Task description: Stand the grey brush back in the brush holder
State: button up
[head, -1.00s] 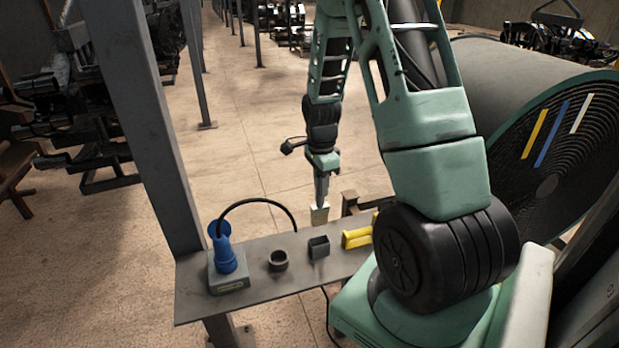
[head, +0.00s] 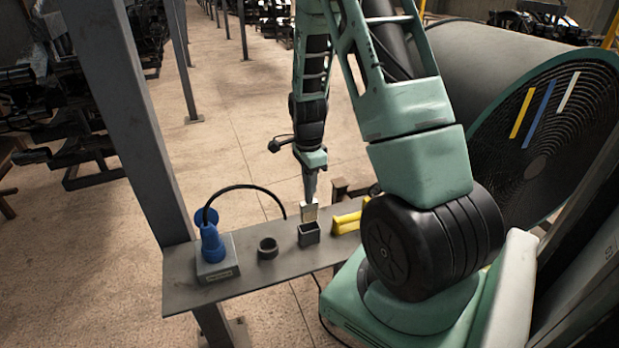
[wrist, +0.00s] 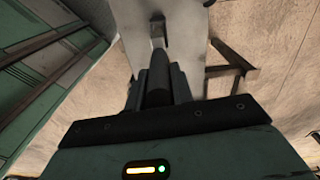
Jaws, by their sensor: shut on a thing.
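The grey brush (head: 310,212) hangs upright from my gripper (head: 309,196), with its pale end down. The gripper is shut on it. The brush holder (head: 309,235), a small dark square cup, stands on the grey shelf (head: 262,276). In the head view the brush's lower end shows just above and behind the holder's rim; I cannot tell whether it is over the opening. In the wrist view my gripper (wrist: 156,88) points toward the shelf.
Left of the holder are a dark ring (head: 268,249) and a grey box (head: 217,270) with a blue plug (head: 212,243) and looping black cable. Yellow blocks (head: 346,222) lie close to its right. A grey post (head: 134,120) rises at the shelf's left end.

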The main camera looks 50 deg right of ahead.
aim_at(310, 203)
jog(key=shift+f+b, duration=0.35)
jog(key=shift+f, duration=0.45)
jog(key=shift+f+b, duration=2.2)
jog(key=shift+f, duration=1.15)
dwell(0.9)
jog(key=o, duration=1.1)
jog(key=shift+c, duration=0.2)
jog(key=shift+r, duration=0.1)
jog(key=r+b, duration=0.1)
jog(key=r, duration=0.7)
jog(key=r+b, duration=0.1)
jog(key=r, duration=0.8)
jog(key=shift+w+a+r, duration=0.1)
jog(key=shift+a+r, duration=0.05)
jog(key=shift+a, duration=0.05)
